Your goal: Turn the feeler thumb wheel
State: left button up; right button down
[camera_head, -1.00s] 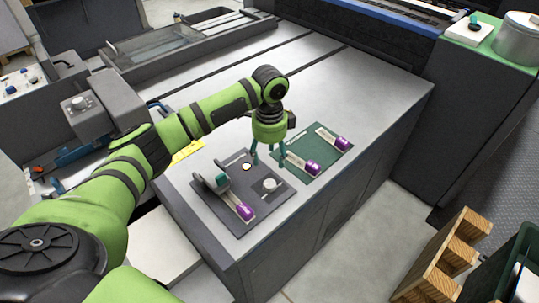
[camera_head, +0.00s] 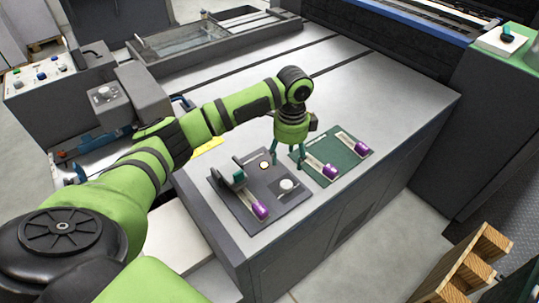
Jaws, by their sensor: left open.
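A dark grey panel (camera_head: 277,214) lies on the light table top. It carries a round pale knob (camera_head: 286,185), a small light button (camera_head: 264,166) and an upright bracket with a teal-edged disc (camera_head: 238,177). I cannot tell for sure which of these is the feeler thumb wheel. A purple-ended lever (camera_head: 260,209) runs from the bracket to the panel's front. My left gripper (camera_head: 289,157) points down above the gap between the grey panel and a green panel (camera_head: 334,150). Its fingers are apart and empty, beyond the pale knob. My right gripper is not in view.
The green panel carries two purple-ended levers (camera_head: 331,171) (camera_head: 361,148), close to my left gripper. The table (camera_head: 390,110) is bare to the right and behind. A wooden pallet (camera_head: 466,274) stands on the floor at lower right.

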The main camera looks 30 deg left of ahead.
aim_at(286, 184)
pick_arm(q)
notch_tip(286, 184, down, 5)
jog(key=m+b, duration=0.4)
jog(key=b, duration=0.4)
jog(key=shift+w+f, duration=0.1)
jog(key=shift+f, duration=0.45)
notch_tip(286, 184, down, 6)
jog(key=shift+r+p, duration=0.1)
jog(key=shift+p, duration=0.3)
jog(key=c, duration=1.2)
